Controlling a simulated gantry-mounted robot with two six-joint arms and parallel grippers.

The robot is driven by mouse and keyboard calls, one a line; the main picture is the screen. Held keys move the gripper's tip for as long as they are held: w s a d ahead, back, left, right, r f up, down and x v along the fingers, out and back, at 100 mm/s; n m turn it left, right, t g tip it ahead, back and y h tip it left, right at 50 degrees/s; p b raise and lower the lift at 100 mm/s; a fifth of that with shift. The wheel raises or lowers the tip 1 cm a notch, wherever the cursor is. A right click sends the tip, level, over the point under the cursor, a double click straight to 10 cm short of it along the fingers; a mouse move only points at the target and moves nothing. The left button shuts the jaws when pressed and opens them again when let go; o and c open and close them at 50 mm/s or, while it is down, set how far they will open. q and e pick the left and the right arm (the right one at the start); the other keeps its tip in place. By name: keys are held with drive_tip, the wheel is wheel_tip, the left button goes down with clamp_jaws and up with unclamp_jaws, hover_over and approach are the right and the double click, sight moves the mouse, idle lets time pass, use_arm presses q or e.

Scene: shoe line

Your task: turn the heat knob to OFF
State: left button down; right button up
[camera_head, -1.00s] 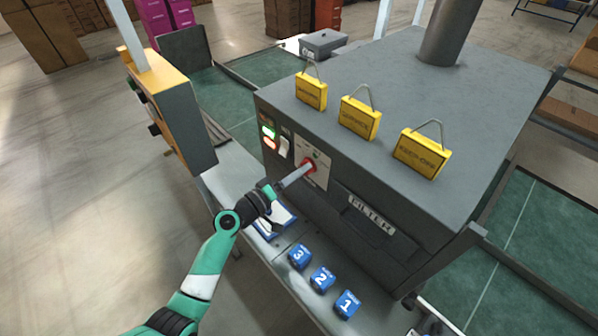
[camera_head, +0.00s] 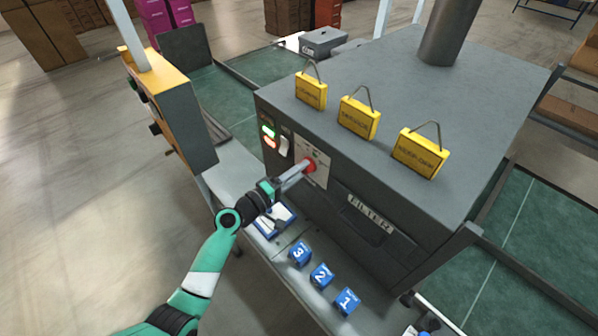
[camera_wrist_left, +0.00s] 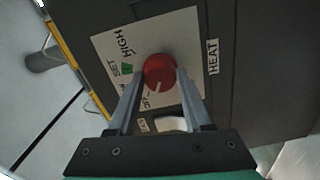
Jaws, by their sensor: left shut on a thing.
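The red heat knob (camera_head: 309,165) sits on a pale label plate (camera_head: 323,176) on the front of the grey machine. In the left wrist view the knob (camera_wrist_left: 160,72) has a pale pointer line toward its lower side, near partly hidden lettering. My left gripper (camera_head: 303,168) reaches the knob from the lower left. In the wrist view its fingers (camera_wrist_left: 160,80) lie on both sides of the knob, shut on it. My right gripper is not in view.
A lit green and red switch (camera_head: 268,138) and a white rocker (camera_head: 284,147) are left of the plate. The FILTER drawer (camera_head: 368,215) is to the right. Several blue numbered blocks (camera_head: 322,276) stand on the ledge below. Yellow tags (camera_head: 359,118) stand on top.

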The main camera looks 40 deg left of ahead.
use_arm(q)
drive_tip(key=shift+c, duration=1.6)
unclamp_jaws()
drive_tip(key=s+p, duration=0.1)
drive_tip(key=s, duration=1)
drive_tip(key=shift+s+a, duration=0.3)
